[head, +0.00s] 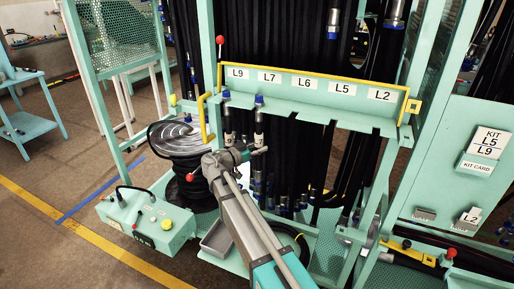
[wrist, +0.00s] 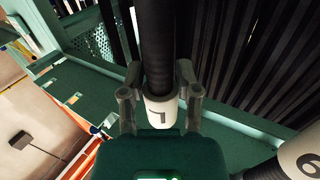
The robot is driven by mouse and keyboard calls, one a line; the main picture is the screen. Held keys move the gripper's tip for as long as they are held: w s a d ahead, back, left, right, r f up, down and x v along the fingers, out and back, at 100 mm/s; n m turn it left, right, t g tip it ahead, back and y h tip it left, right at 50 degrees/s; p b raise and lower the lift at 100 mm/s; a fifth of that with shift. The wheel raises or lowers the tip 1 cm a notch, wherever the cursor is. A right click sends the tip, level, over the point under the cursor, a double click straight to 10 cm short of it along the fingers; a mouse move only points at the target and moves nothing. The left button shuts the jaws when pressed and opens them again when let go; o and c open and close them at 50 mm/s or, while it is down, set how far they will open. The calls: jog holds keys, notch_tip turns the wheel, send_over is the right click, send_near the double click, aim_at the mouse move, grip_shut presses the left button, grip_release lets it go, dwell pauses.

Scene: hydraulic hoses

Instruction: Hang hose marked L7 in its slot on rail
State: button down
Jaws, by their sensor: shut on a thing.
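My gripper (head: 256,151) is shut on a black hose, just below the front of the rail (head: 310,108). In the wrist view the fingers (wrist: 158,82) close on both sides of the hose (wrist: 156,40). Its white tag (wrist: 159,112) shows one turned character, partly hidden, that fits L7. The hose's blue-capped metal end fitting (head: 259,114) stands upright above my gripper, under the L7 plate (head: 269,77). I cannot tell whether it is seated in the slot or just in front of it.
Another blue-capped hose end (head: 226,98) stands close on the left, under the L9 plate (head: 237,73). A yellow bar (head: 205,118) is left of it. A tag marked 6 or 9 (wrist: 302,158) shows at lower right in the wrist view. Black hoses hang behind the rail.

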jog(key=shift+c, duration=1.3)
grip_release()
jog(key=shift+s+a, duration=0.1)
jog(key=v, duration=1.1)
jog(key=shift+s+a, duration=0.25)
jog(key=shift+a, duration=0.05)
